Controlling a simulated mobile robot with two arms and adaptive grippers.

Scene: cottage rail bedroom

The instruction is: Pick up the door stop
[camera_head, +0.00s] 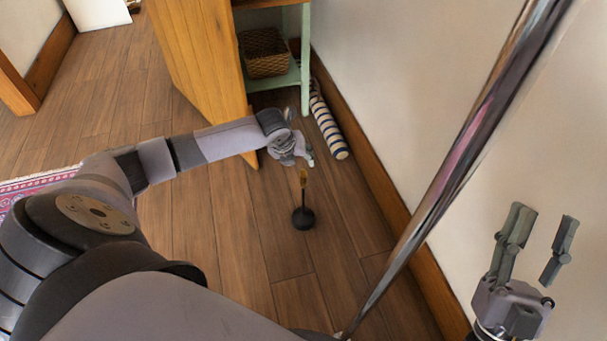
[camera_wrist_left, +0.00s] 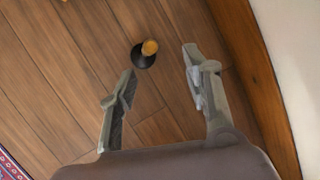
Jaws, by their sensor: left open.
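In the left wrist view the door stop (camera_wrist_left: 145,52) shows beyond the fingertips, nearer the left finger. My left gripper (camera_head: 301,146) is open and empty. In the head view it is beyond and above the door stop, with its arm reaching in from the left. In the left wrist view its two fingers (camera_wrist_left: 160,65) are apart with bare floor between them. My right gripper (camera_head: 545,222) is open and empty at the right, in front of the wall.
A shiny metal pole (camera_head: 455,190) slants across the right of the head view. A striped roll (camera_head: 327,120) lies along the wall, beside a green shelf (camera_head: 305,65) with a wicker basket (camera_head: 264,52). A patterned rug (camera_head: 35,183) lies left. Floor around the door stop is clear.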

